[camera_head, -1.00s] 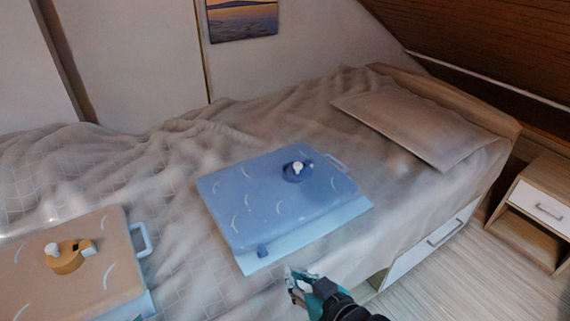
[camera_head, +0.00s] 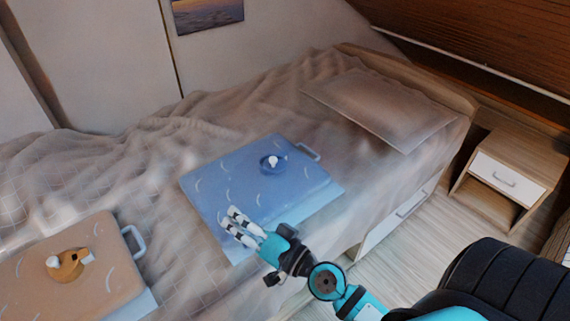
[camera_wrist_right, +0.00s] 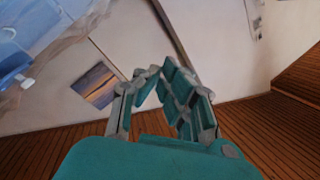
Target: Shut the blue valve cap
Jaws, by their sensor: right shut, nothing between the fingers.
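The blue valve (camera_head: 272,163), a round dark blue fitting with a white top piece, sits on the blue inflatable-looking pad (camera_head: 305,185) on the bed. The valve is too small to tell how its cap stands. My right gripper (camera_head: 229,219) is over the pad's front left part, apart from the valve and to its lower left. Its fingers are together and empty. It covers part of the pad's front edge. In the right wrist view, the fingers (camera_wrist_right: 160,75) point towards the wall, and part of the blue pad (camera_wrist_right: 30,25) shows at upper left. My left gripper is not in view.
An orange pad (camera_head: 105,265) with an orange valve (camera_head: 68,264) and a pale handle (camera_head: 134,241) lies at lower left. A pillow (camera_head: 380,105) lies at the bed's head. A nightstand (camera_head: 508,175) stands at right. The bed has wrinkled bedding around the pads.

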